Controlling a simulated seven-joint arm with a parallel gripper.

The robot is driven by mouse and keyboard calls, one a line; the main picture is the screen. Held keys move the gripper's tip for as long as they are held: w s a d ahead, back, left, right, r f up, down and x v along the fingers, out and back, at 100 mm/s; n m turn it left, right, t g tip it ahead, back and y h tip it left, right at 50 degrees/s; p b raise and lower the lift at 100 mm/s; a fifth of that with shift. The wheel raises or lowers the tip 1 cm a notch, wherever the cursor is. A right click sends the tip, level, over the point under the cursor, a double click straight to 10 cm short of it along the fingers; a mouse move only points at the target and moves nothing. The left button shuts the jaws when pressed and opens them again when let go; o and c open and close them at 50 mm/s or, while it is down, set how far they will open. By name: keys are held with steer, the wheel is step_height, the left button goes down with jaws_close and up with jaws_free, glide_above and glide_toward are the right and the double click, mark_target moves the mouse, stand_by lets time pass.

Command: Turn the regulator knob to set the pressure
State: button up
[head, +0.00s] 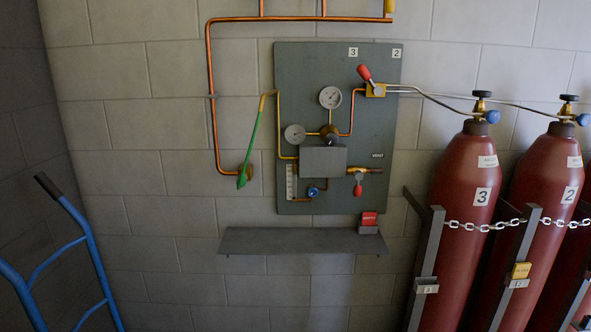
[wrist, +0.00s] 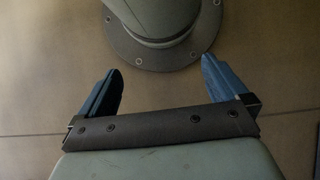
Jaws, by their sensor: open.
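The regulator sits on a grey wall panel (head: 375,110) in the head view. It has a brass body with a dark round knob (head: 331,141) at its front, partly behind a grey box (head: 323,161). An upper gauge (head: 330,97) and a left gauge (head: 294,134) stand by it; their readings are too small to tell. A small blue knob (head: 313,191) is lower on the panel. My gripper (wrist: 162,67) shows only in the wrist view, its blue fingers wide apart and empty, pointing toward the floor near my own base. It is away from the panel.
A red-handled valve (head: 365,73) is at the panel's upper right, and another red handle (head: 357,189) is below. A green lever (head: 248,152) hangs left. A shelf (head: 290,241) juts out below. Chained red cylinders (head: 465,190) stand right; a blue hand truck (head: 90,250) stands left.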

steer(key=shift+s+d+f, duration=0.15)
steer(key=shift+s+f, duration=0.05)
steer(key=shift+s, duration=0.3)
steer(key=shift+c, duration=1)
steer(key=w+r+t, duration=0.1)
steer(key=w+r, duration=0.2)
steer(key=w, duration=0.4)
steer(key=w+a+r+t, duration=0.1)
steer(key=w+r, duration=0.3)
steer(key=w, duration=0.3)
steer(key=w+r+t, duration=0.2)
steer(key=w+r, duration=0.1)
steer(key=w, duration=0.4)
steer(key=shift+w+a+r, duration=0.2)
steer(key=shift+w+r, duration=0.05)
steer(key=shift+r, duration=0.15)
steer(key=shift+c, duration=1.2)
steer(key=n+t, duration=0.2)
steer(key=t, duration=1.9)
glide_toward(332, 140)
steer(key=w, duration=1)
steer(key=shift+w+r, duration=0.25)
steer(key=shift+w, duration=0.15)
